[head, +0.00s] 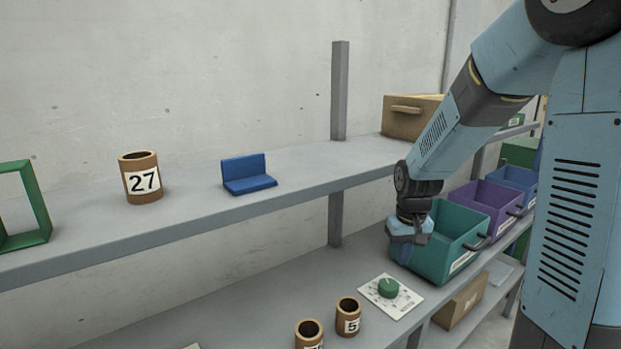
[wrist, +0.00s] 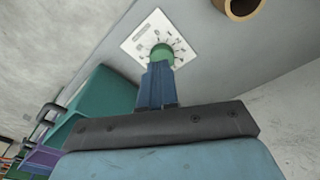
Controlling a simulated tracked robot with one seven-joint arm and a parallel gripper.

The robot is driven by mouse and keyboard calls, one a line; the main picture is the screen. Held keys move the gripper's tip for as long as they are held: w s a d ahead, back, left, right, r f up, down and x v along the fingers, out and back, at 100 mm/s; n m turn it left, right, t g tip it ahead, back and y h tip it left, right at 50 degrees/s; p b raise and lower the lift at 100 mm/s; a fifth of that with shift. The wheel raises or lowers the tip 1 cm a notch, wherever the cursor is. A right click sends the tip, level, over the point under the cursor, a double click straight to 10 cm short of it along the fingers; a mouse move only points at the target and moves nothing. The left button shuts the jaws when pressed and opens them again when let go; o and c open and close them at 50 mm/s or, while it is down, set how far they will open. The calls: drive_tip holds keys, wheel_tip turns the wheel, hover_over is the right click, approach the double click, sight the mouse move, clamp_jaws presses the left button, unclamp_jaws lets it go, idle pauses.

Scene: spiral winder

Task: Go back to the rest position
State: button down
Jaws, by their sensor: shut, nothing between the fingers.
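My gripper (head: 409,238) hangs over the lower shelf in the head view, in front of the left side of the teal bin (head: 455,236). In the wrist view my gripper's blue fingers (wrist: 158,82) are shut with nothing between them. They point toward a green knob (wrist: 161,52) on a white dial plate (wrist: 142,30). In the head view the green knob (head: 388,287) sits on the dial plate below and left of my gripper, apart from it. My arm comes down from the upper right.
Purple (head: 484,206) and blue (head: 515,183) bins stand beyond the teal bin. The upper shelf (head: 300,183) holds a cup marked 27 (head: 142,180), a blue bracket (head: 248,176), a green frame (head: 47,214) and a wooden drawer box (head: 397,122). Two brown cups (head: 347,318) stand below.

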drive_tip(key=s+d+r+m+t, duration=0.1)
drive_tip(key=s+r+t, duration=0.3)
drive_tip(key=s+r, duration=1.3)
drive_tip(key=s, duration=0.4)
drive_tip(key=shift+r, duration=0.2)
